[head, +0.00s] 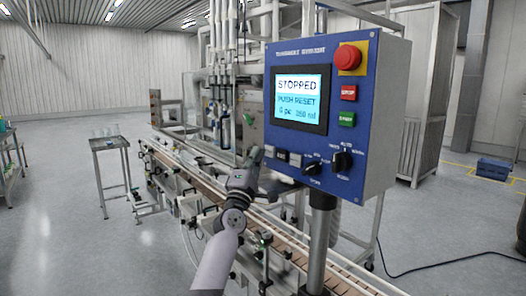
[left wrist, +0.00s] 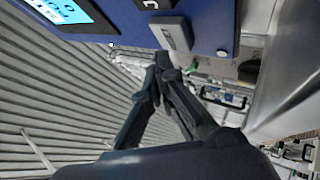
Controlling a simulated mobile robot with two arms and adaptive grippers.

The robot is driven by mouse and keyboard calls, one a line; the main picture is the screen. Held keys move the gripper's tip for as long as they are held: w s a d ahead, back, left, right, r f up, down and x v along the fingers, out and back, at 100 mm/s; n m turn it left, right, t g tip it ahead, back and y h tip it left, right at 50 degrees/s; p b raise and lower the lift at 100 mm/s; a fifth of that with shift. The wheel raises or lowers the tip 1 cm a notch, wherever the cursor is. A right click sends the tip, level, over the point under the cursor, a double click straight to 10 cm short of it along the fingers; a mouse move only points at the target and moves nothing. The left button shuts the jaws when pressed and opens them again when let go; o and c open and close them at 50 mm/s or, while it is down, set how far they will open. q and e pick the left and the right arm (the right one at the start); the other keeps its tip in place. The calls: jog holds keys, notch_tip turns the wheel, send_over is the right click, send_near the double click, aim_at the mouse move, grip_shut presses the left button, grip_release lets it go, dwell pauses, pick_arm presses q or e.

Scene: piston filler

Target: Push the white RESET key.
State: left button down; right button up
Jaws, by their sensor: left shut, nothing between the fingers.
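The blue control panel (head: 326,170) stands over the conveyor, and its screen (head: 299,99) reads STOPPED, PUSH RESET. Small pale keys sit in a row below the screen; the leftmost pale key (head: 269,151) is beside my left fingertips. Its lettering is too small to read, so I cannot tell for sure that it is RESET. My left gripper (head: 257,153) is shut and empty at the panel's lower left. In the left wrist view, the shut fingertips (left wrist: 163,62) are close to a light grey-white key (left wrist: 172,33); I cannot tell whether they touch it. My right gripper is not in view.
A red mushroom button (head: 347,57), a red key (head: 349,92), a green key (head: 347,119) and black rotary knobs (head: 342,160) share the panel. The conveyor (head: 285,236) runs beneath. A small side table (head: 109,143) stands left. Open floor lies around the machine.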

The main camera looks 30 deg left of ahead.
pick_arm(q)
jog(key=shift+d+r, duration=0.25)
jog(key=shift+r, duration=0.1)
jog(key=shift+f+p, duration=0.25)
jog(key=shift+p, duration=0.25)
jog(key=shift+s+f+h+p, duration=0.3)
jog(key=shift+s+p, duration=0.05)
jog(key=shift+s+a, duration=0.35)
jog(key=shift+s, duration=0.25)
jog(key=shift+s+a, duration=0.35)
jog(key=shift+s, duration=0.2)
jog(key=shift+s, duration=0.1)
